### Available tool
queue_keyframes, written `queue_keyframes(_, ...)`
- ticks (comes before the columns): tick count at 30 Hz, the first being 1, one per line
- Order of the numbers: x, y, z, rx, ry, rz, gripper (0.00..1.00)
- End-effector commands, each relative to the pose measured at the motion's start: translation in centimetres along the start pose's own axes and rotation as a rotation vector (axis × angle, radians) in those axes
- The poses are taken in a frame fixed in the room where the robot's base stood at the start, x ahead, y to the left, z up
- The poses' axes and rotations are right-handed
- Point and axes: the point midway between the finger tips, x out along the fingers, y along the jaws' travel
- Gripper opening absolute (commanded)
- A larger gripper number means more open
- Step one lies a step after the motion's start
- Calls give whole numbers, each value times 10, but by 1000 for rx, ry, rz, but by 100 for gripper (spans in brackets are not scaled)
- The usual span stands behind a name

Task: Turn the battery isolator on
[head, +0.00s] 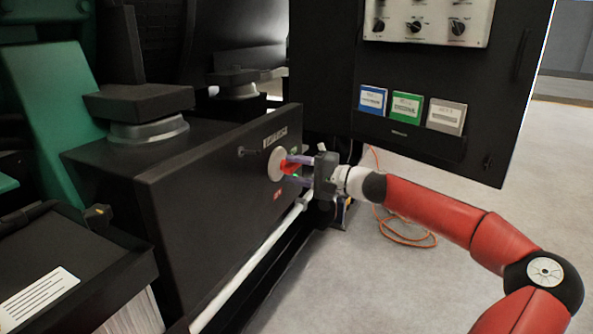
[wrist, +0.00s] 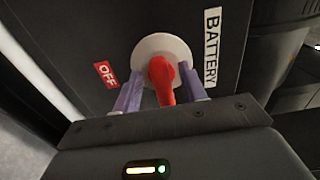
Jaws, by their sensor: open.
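The battery isolator is a red handle (wrist: 161,80) on a round pale disc (wrist: 148,46), mounted on the side of a black box (head: 205,185). In the wrist view a red OFF label (wrist: 106,74) and a white BATTERY label (wrist: 212,46) flank the disc. My gripper (head: 290,171) reaches the isolator from the right in the head view. Its purple fingers are open, one on each side of the red handle; contact is unclear. In the head view a green label (head: 293,151) is partly hidden behind the upper finger.
A black cabinet door (head: 480,110) with knobs and a rack of coloured booklets (head: 407,108) stands above my arm. A white pipe (head: 250,262) runs below the isolator box. An orange cable (head: 405,238) lies on the floor. Open floor is at right.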

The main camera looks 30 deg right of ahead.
Motion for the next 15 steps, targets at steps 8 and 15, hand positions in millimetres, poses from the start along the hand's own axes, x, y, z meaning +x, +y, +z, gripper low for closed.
queue_keyframes(8, -37, 0, -1, 1, 5, 0, 42)
queue_keyframes(15, -70, 0, 0, 0, 2, 1, 42)
